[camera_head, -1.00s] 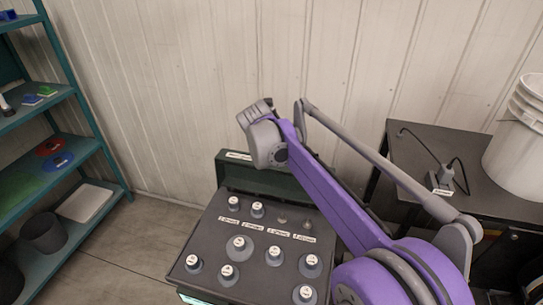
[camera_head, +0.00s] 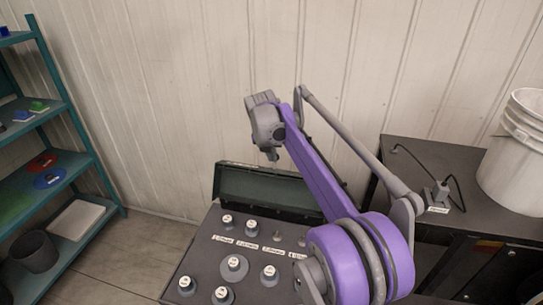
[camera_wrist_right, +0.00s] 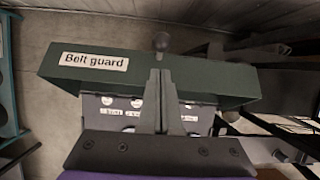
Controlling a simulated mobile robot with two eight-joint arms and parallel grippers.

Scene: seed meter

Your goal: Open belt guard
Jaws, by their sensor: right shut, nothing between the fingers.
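The belt guard (camera_head: 268,187) is a dark green, shallow cover at the back edge of the grey machine top. In the right wrist view the guard (camera_wrist_right: 200,76) shows a white "Belt guard" label (camera_wrist_right: 94,61) and a round dark knob (camera_wrist_right: 161,41) on its edge. My right gripper (camera_head: 271,156) is above the guard, at the end of the purple arm. In the wrist view its fingers (camera_wrist_right: 161,74) are together and empty, with their tips just short of the knob in the picture. Whether they touch the guard cannot be told. My left gripper is not in view.
The machine top (camera_head: 215,265) carries several grey knobs with white caps and label strips. A dark table (camera_head: 420,155) at the right holds a white bucket (camera_head: 515,150) and a cable. A teal shelf (camera_head: 62,115) stands at the left. Floor shows between shelf and machine.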

